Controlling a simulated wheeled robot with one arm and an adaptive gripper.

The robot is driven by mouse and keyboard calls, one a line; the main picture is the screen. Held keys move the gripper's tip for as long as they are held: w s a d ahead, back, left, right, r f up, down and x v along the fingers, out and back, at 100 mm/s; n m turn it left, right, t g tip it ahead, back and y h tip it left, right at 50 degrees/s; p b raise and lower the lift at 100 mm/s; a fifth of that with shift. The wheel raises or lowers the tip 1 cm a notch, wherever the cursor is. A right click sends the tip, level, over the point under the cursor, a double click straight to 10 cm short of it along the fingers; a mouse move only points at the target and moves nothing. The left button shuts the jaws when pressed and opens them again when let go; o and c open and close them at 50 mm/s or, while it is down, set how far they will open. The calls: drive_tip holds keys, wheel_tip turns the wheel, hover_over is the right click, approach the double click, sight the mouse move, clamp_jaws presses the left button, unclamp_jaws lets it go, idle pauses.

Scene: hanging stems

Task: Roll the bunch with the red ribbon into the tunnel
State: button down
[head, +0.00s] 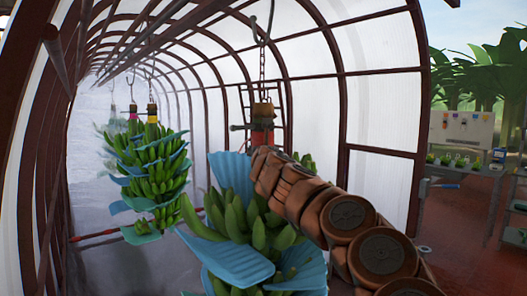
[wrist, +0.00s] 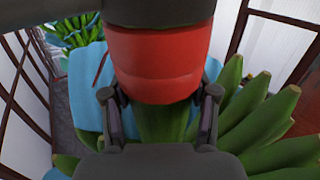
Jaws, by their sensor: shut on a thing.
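The bunch with the red ribbon (head: 236,220) is a green banana bunch with blue sheets between its hands. It hangs in front from a hook and chain. Its red ribbon (head: 262,133) wraps the stem top and also shows large in the wrist view (wrist: 160,68). My gripper (wrist: 160,122) is shut on the green stem just below the ribbon, with one finger at each side. In the head view my arm hides the gripper and part of the bunch. The tunnel (head: 200,65) is an arched, dark red frame with pale translucent walls, hazy at its far end.
A bunch with a yellow ribbon (head: 152,165) hangs inside the tunnel at left; behind it is one with a pink ribbon (head: 133,127). A red bar (head: 98,234) lies low at left. A table (head: 465,167) with green fruit stands outside at right.

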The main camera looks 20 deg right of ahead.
drive_tip(key=shift+d, duration=0.1)
drive_tip(key=shift+c, duration=1.5)
unclamp_jaws()
drive_tip(key=shift+s+a+f, duration=0.15)
drive_tip(key=shift+s+a, duration=0.05)
drive_tip(key=shift+s, duration=0.2)
drive_tip(key=shift+v, duration=5.6)
